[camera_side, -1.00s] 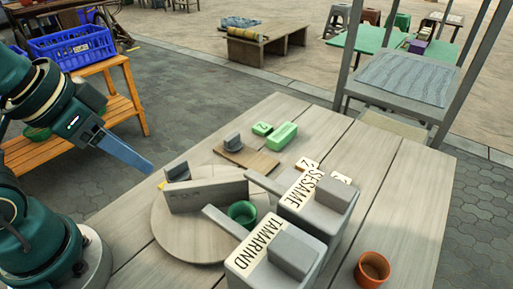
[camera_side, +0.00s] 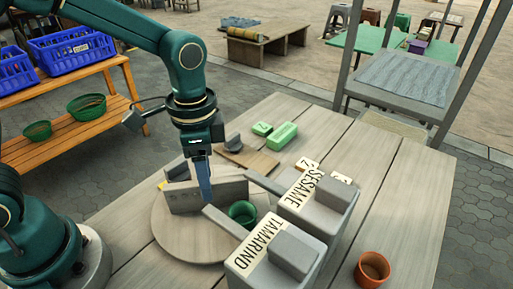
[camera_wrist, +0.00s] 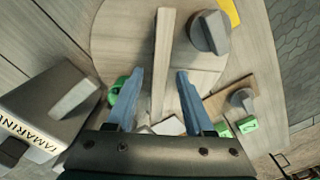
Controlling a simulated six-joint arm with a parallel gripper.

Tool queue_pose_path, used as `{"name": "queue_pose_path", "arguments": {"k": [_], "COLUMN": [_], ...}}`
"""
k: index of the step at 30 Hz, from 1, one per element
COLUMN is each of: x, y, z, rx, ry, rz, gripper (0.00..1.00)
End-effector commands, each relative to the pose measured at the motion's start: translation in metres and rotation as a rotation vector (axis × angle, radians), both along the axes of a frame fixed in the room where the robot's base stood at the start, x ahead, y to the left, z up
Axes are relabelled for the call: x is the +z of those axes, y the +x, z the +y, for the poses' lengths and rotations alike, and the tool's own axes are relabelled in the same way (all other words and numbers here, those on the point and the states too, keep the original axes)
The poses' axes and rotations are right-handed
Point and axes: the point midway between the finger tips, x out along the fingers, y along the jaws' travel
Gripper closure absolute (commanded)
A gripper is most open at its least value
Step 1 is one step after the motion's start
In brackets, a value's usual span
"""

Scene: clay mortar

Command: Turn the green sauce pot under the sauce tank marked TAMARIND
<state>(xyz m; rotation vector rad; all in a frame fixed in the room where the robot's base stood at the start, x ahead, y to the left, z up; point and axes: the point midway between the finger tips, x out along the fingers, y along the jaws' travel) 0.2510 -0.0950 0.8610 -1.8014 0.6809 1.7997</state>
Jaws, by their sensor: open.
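A round wooden turntable (camera_side: 185,245) carries a grey upright bar (camera_side: 190,198), a grey knob (camera_side: 177,170) behind the bar and the green sauce pot (camera_side: 243,210) in front of it. The pot stands between the spouts of the TAMARIND tank (camera_side: 290,250) and the SESAME tank (camera_side: 318,195), not directly under either. My gripper (camera_side: 206,198) is over the turntable at the bar, pointing down. In the wrist view my gripper (camera_wrist: 160,72) is open, with the bar (camera_wrist: 162,60) between its fingers. The pot (camera_wrist: 117,86) is partly hidden by the left finger; the TAMARIND tank (camera_wrist: 45,105) is left.
A wooden board with a grey knob (camera_side: 233,142) and green blocks (camera_side: 283,135) lie behind the turntable. A terracotta pot (camera_side: 372,268) stands at the front right. A wooden shelf with blue crates (camera_side: 70,48) and green bowls (camera_side: 88,107) is at the left.

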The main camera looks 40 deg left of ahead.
Motion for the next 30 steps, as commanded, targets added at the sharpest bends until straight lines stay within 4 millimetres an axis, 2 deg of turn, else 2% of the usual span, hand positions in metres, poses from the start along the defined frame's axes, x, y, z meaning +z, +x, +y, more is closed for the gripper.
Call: {"name": "queue_pose_path", "arguments": {"k": [10,20,21,25,30], "x": [-0.041,-0.047,-0.047,-0.047,-0.047], "y": [-0.001,-0.001,-0.001,-0.001,0.0], "z": [0.0,0.0,0.0,0.0,0.0], "rx": [0.001,0.002,0.002,0.002,0.002], "ry": [0.002,0.001,0.001,0.001,0.001], "rz": [0.005,0.001,0.001,0.001,0.001], "gripper": [0.47,0.47,0.51,1.0,1.0]}}
